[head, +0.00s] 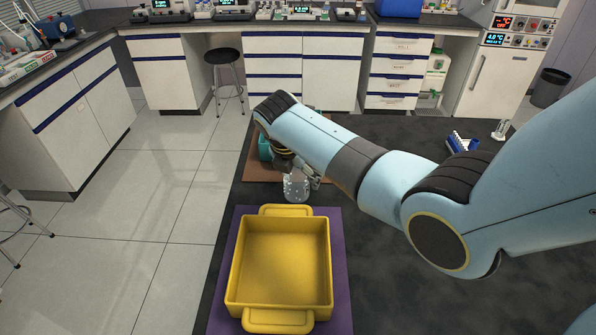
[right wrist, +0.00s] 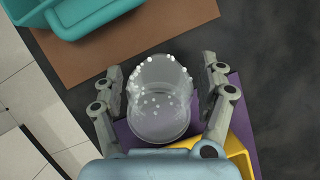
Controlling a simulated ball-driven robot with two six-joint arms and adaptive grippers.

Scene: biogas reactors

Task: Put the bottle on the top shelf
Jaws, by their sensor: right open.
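My right gripper (head: 297,176) reaches down over the black table, behind the yellow tray. In the right wrist view its two fingers (right wrist: 162,72) are spread apart, one on each side of a clear round vessel (right wrist: 160,100) with white dots on it. A visible gap shows at the fingertips, so it looks ungripped. The vessel also shows just below the gripper in the head view (head: 296,189). I cannot tell whether this vessel is the bottle. No top shelf can be made out clearly. My left gripper is not in view.
A yellow tray (head: 239,262) lies on a purple mat (head: 343,262) at the front. A teal container (right wrist: 108,14) sits on a brown mat (right wrist: 180,28). A blue rack (head: 462,143) and a small clear item (head: 500,130) stand farther right. Drawers and a stool (head: 223,57) are behind.

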